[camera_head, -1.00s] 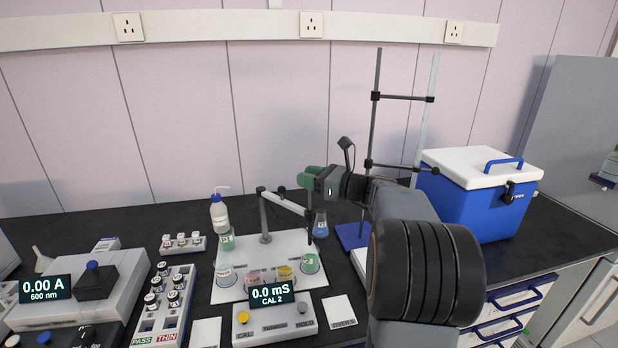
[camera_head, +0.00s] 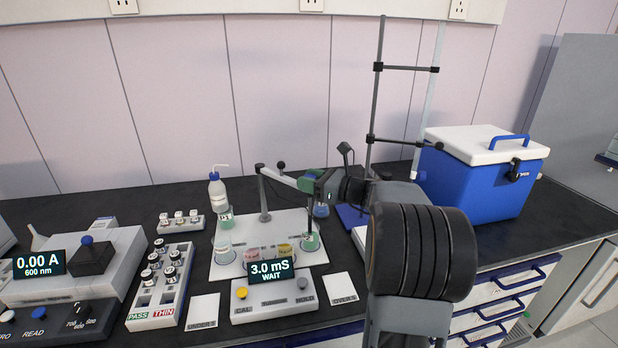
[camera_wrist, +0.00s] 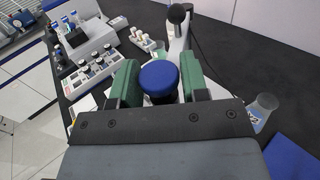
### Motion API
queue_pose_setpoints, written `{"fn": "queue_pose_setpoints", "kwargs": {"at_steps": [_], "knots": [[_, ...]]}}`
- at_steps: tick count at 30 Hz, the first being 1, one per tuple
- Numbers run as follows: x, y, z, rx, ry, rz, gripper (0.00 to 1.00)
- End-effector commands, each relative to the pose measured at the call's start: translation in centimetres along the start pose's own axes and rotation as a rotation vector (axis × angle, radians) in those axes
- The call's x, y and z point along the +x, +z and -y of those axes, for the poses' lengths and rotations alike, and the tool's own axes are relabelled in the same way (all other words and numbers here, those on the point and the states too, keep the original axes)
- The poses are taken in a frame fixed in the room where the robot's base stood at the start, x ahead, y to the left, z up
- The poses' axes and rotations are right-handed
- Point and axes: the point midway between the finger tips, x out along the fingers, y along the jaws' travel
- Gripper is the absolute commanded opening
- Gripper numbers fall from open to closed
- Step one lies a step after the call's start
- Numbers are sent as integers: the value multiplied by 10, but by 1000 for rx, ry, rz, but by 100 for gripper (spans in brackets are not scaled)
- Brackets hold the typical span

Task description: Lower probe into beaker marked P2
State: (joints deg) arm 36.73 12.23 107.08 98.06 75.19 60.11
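My gripper (camera_head: 312,182), with green fingers, is at the outer end of the white probe arm (camera_head: 280,177) on its grey post. In the wrist view my gripper (camera_wrist: 160,85) has a finger on each side of a round blue-topped knob (camera_wrist: 159,77), and appears closed on it. A green-labelled beaker (camera_head: 311,242) stands below at the right end of the row. A thin dark probe seems to reach down into it, but its tip is hidden. The label is too small to read surely. The meter (camera_head: 271,271) shows 3.0 mS and WAIT.
Beside it stand a yellow beaker (camera_head: 286,250), a pink beaker (camera_head: 253,257) and a clear beaker (camera_head: 224,252). A wash bottle (camera_head: 217,192) stands behind.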

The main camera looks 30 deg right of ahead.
Motion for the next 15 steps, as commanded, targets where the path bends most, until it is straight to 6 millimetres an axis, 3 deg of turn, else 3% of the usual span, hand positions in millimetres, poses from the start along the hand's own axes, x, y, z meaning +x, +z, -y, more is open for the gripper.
{"fn": "queue_pose_setpoints", "kwargs": {"at_steps": [6, 15], "knots": [[0, 2, 0, -4, 0, 4, 62], [-4, 4, 0, -7, -1, 6, 62]]}}
